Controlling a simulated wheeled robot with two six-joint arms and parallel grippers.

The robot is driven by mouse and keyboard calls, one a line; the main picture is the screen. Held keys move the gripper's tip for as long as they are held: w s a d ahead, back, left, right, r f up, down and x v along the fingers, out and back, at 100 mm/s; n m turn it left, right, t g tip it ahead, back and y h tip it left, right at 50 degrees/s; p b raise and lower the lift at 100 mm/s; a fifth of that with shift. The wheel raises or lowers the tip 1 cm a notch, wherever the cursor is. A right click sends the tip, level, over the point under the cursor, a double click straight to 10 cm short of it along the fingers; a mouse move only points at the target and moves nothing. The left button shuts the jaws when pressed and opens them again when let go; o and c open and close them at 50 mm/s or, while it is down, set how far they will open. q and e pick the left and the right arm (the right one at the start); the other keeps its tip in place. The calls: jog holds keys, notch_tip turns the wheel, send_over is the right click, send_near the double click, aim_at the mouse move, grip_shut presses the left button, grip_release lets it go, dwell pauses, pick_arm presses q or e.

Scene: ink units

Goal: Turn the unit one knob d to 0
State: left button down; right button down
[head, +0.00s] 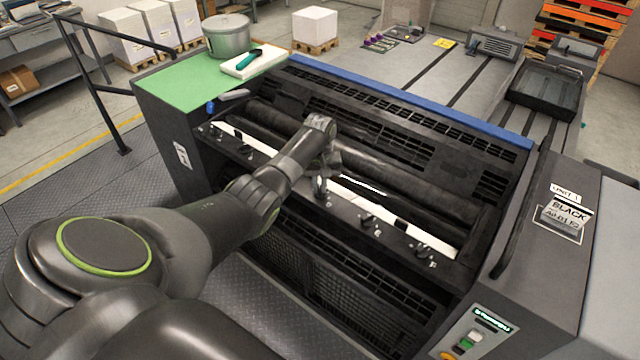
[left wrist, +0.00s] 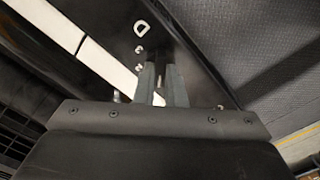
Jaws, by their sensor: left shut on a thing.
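Unit one (head: 400,150) is a dark press unit with a sign reading "UNIT 1" and "BLACK" (head: 563,215). Small knobs (head: 368,220) sit in a row along its front bar, beside a long white strip (head: 385,208). My left gripper (head: 321,182) is at the middle of this row, its fingers shut on a small knob that they mostly hide. The knob's pointer and scale cannot be read. My right gripper is not in view.
A green-topped cabinet (head: 165,90) with a metal pot (head: 227,36) stands at the left end. Black rollers (head: 390,185) lie behind the knob row. A button panel (head: 475,335) is at the lower right. A dark railing (head: 85,80) stands at the left.

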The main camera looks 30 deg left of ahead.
pick_arm(q)
jog(key=n, duration=0.6)
jog(key=shift+a+r+n, duration=0.15)
jog(key=shift+n, duration=0.15)
dwell(0.4)
jog(key=c, duration=1.5)
grip_release()
notch_tip(320, 180, up, 10)
jog(key=b, duration=0.3)
notch_tip(320, 180, up, 5)
send_over(319, 187)
notch_tip(319, 187, up, 2)
jog(key=p, duration=0.3)
jog(key=shift+s+r, duration=0.1)
jog(key=shift+r, duration=0.05)
